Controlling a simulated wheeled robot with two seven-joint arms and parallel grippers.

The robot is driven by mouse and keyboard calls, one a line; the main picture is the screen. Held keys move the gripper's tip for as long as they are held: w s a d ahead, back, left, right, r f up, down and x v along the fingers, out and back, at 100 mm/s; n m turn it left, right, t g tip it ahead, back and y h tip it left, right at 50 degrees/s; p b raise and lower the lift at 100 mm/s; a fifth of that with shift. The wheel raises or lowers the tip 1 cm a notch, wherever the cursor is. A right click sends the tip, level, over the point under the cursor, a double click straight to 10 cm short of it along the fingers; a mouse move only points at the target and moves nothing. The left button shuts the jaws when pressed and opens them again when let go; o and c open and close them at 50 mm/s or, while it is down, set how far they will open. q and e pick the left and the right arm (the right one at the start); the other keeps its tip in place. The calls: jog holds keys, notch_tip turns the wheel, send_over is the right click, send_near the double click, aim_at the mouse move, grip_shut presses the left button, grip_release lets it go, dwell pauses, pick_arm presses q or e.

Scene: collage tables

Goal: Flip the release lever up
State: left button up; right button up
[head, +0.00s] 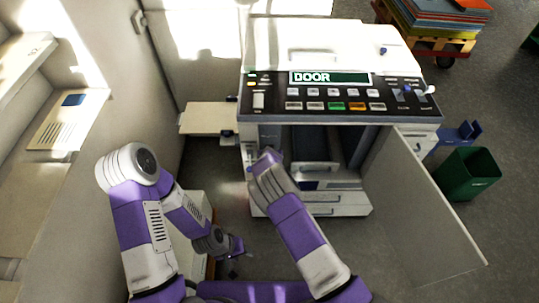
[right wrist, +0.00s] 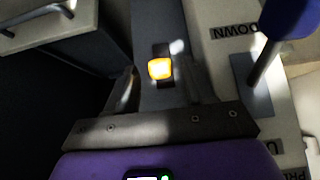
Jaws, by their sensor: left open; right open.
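The release lever (right wrist: 267,55) shows in the right wrist view at the upper right, with a dark blue knob and a metal shaft on a grey plate. Its knob leans toward the label DOWN, which appears upside down; a partly cut-off U label sits lower. My right gripper (right wrist: 162,82) is open and empty, left of the lever and apart from it in the picture. A lit orange lamp (right wrist: 159,68) shows between its fingers. In the head view my right arm reaches the machine's left front, hiding its gripper and the lever. My left gripper (head: 238,251) is open, low beside the machine.
The machine (head: 300,45) shows DOOR on its display (head: 330,78). Its front door (head: 425,210) stands open to the right. A green bin (head: 467,174) and a loaded pallet cart (head: 430,40) stand farther right. A side tray (head: 208,118) juts out left.

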jog(key=v, duration=0.6)
jog(key=shift+s+r, duration=0.2)
dwell(0.4)
jog(key=s+d+f+m+g, duration=0.1)
jog(key=s+d+f+g, duration=0.1)
jog(key=s+d+f, duration=0.5)
jog(key=s+d+f+g+y, duration=0.1)
jog(key=s+d+g, duration=0.1)
jog(key=s, duration=0.7)
jog(key=s+d+f+m+g, duration=0.1)
jog(key=s+d+g, duration=0.1)
jog(key=s, duration=0.8)
jog(key=shift+s+d+f+y, duration=0.2)
jog(key=shift+d+y, duration=0.2)
jog(key=s+r, duration=0.1)
jog(key=s, duration=0.2)
jog(key=s+a+r+y, duration=0.1)
jog(key=s, duration=0.2)
jog(key=s+a+r+g+y, duration=0.1)
jog(key=s, duration=0.2)
jog(key=shift+a+m, duration=0.1)
jog(key=shift+m, duration=0.2)
jog(key=shift+c, duration=0.3)
